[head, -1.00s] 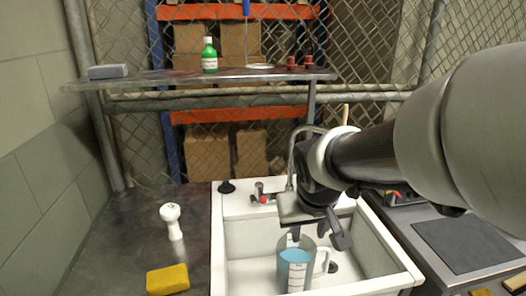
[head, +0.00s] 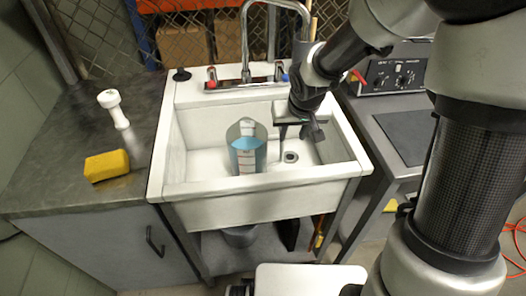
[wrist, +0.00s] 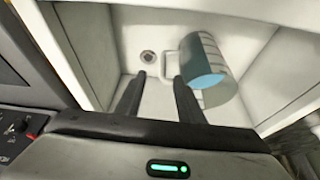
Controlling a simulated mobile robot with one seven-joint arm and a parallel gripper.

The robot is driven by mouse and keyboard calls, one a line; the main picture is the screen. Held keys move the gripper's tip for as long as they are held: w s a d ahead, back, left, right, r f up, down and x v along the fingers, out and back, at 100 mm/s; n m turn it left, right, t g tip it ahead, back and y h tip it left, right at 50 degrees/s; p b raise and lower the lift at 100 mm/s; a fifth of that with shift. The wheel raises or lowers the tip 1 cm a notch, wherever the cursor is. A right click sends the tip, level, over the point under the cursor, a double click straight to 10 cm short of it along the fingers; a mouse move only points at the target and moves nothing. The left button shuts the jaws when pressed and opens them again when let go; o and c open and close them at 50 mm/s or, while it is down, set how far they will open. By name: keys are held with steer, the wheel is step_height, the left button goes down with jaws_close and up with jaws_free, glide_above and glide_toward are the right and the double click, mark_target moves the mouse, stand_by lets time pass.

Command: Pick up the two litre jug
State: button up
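The two litre jug (head: 246,150) is a clear grey measuring jug with white markings and blue in it. It stands upright on the floor of the white sink (head: 193,183), left of the drain. My gripper (head: 300,136) hangs in the sink to the right of the jug, pointing down. It is open and empty. In the wrist view, the jug (wrist: 206,66) is ahead and to the right, with its handle (wrist: 168,64) towards the space beyond the fingertips of my gripper (wrist: 159,78). I cannot tell whether a finger touches the handle.
The tap (head: 246,68) arches over the back of the sink. A unit with knobs (head: 392,78) stands at right. The sink walls surround the jug.

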steer(key=b, duration=0.4)
glide_above(281, 153)
steer(key=s+d, duration=0.2)
steer(key=s, duration=0.1)
step_height(281, 153, down, 11)
steer(key=shift+w+a+f+b, duration=0.25)
steer(key=shift+w+f, duration=0.2)
steer(key=shift+f, duration=0.35)
steer(key=shift+w+a+f+b, duration=0.25)
steer(key=shift+w+f, duration=0.2)
steer(key=shift+f, duration=0.35)
steer(key=shift+w+a+f+b, duration=0.15)
steer(key=shift+w+a+f, duration=0.25)
steer(key=shift+f, duration=0.4)
steer(key=shift+d, duration=0.1)
jaws_close()
steer(key=shift+w+r, duration=0.1)
steer(key=shift+r, duration=0.05)
